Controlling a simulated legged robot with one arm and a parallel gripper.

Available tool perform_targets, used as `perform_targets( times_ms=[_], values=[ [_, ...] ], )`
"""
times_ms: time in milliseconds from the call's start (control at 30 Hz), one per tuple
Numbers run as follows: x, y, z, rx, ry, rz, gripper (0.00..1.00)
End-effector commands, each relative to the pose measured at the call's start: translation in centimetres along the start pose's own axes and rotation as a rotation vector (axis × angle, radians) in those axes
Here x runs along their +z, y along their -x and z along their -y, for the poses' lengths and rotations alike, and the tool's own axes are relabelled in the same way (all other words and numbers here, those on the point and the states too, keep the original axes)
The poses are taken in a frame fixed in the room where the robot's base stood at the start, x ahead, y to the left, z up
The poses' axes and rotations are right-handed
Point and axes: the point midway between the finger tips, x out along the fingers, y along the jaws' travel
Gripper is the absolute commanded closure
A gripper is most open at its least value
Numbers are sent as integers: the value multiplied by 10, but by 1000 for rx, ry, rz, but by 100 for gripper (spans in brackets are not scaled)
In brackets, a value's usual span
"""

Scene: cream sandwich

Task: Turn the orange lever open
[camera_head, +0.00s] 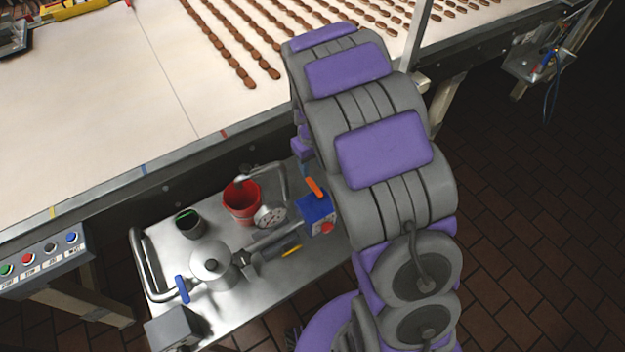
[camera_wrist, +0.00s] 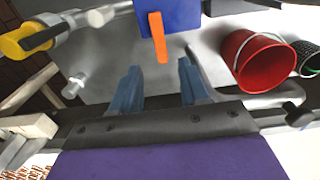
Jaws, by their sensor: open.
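The orange lever (camera_head: 315,187) sits on top of a blue box (camera_head: 318,210) on the metal cart, close to my arm. In the wrist view the orange lever (camera_wrist: 158,38) stands out against the blue box (camera_wrist: 184,15) and points down the picture toward my gripper. My gripper (camera_wrist: 160,82) shows as two blue fingers, open and empty. The lever's tip lies above the gap between the fingertips in the picture, apart from both. In the head view my arm hides most of the gripper.
A red bucket (camera_wrist: 264,62) stands right of the fingers in the wrist view. The metal cart (camera_head: 262,298) also carries a pressure gauge (camera_head: 270,217), a dark cup (camera_head: 188,223) and a blue-handled valve (camera_head: 182,288). The conveyor (camera_head: 120,130) runs behind it.

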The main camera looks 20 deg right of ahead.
Motion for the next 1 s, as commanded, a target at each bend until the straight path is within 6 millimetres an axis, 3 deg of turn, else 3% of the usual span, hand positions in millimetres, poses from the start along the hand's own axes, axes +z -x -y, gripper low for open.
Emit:
perform_targets(
  times_ms=[33, 200, 400, 800, 1000],
  values=[
    [2, -13, 1, -3, 0, 8, 55],
    [2, -44, 1, -3, -1, 6, 55],
    [2, -65, 0, -2, 0, 4, 55],
    [1, -71, 0, -1, 0, 2, 55],
    [1, -71, 0, -1, 0, 2, 74]
  ],
)
